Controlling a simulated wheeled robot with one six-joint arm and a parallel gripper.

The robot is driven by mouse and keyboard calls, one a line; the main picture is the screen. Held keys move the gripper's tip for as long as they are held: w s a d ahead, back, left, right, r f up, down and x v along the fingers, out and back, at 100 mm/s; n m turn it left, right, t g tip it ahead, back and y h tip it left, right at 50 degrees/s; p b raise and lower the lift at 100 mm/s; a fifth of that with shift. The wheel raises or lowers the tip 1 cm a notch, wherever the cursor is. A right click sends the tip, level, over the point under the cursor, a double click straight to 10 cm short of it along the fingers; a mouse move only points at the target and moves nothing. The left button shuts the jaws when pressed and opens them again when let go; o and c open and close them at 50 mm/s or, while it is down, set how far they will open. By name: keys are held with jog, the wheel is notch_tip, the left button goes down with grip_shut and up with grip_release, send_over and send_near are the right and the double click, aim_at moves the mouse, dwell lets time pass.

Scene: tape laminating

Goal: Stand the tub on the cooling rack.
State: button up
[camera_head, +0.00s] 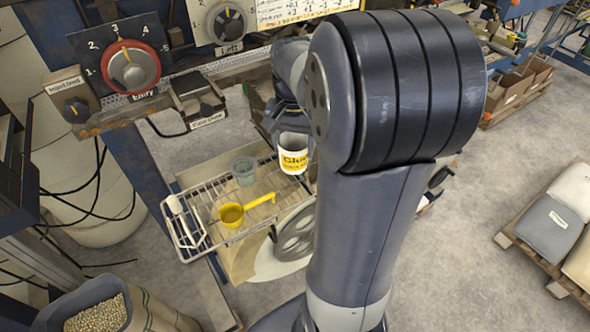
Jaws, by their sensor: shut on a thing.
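The white tub (293,160) with a yellow "Glue" label hangs upright from my gripper (284,122), which is shut on it. The tub is over or just beyond the right edge of the wire cooling rack (205,195). I cannot tell its exact height above the rack. My arm covers the area to the right of the tub and part of the gripper.
On the rack are a grey translucent cup (244,170), a yellow ladle (232,214) and a white-handled tool (174,205). Bare wire shows between them. A panel with dials (131,68) stands behind. A large grey wheel (296,232) sits by the rack's right side.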

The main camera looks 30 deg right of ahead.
notch_tip(320, 180, down, 9)
jog(key=shift+r, duration=0.2)
dwell(0.3)
jog(key=shift+f, duration=0.2)
jog(key=o, duration=1)
jog(key=shift+o, duration=0.2)
jog(key=shift+r, duration=0.15)
notch_tip(320, 180, up, 12)
